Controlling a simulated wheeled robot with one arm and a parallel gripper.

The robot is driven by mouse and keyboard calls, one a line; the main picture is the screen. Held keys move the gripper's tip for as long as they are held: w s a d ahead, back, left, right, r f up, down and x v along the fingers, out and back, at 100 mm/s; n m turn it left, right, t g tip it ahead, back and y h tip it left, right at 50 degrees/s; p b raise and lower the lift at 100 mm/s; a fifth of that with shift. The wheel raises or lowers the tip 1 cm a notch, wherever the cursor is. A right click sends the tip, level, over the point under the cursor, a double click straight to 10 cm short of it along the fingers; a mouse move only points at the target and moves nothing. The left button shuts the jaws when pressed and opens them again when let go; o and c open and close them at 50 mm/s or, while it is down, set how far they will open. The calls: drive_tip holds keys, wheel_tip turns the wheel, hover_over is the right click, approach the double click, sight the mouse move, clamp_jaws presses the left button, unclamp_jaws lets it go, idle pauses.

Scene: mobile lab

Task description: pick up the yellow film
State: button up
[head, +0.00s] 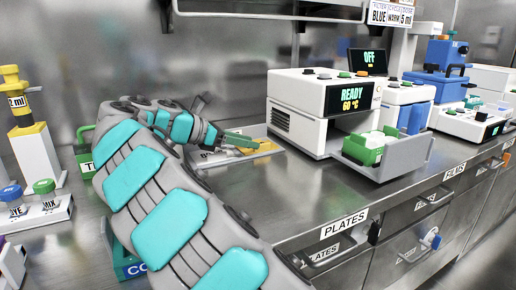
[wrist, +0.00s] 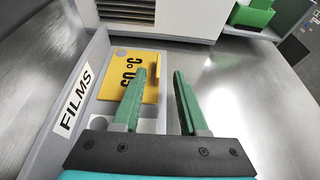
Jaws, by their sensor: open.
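The yellow film (wrist: 132,72) lies flat in a grey tray labelled FILMS (wrist: 75,95) in the wrist view. It is a flat yellow sheet printed "60 °C". My gripper (wrist: 159,75) is open and empty, with two green fingers. The left finger reaches over the tray and covers part of the film; the right finger is over the bare bench right of the tray. In the head view my gripper (head: 238,139) is at the tray (head: 262,152), and a bit of the yellow film (head: 246,151) shows beside it.
A white machine reading READY 60 °C (head: 325,105) stands just behind the tray. Its open grey drawer (head: 395,158) holds a green-and-white item (head: 368,147). A green block also shows top right in the wrist view (wrist: 252,14). Bare steel bench (head: 270,200) lies in front.

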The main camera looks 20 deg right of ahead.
sight(264, 144)
drive_tip(key=x, duration=0.6)
drive_tip(key=shift+w+r, duration=0.1)
drive_tip(key=shift+r, duration=0.1)
drive_tip(key=shift+c, duration=0.2)
clamp_jaws()
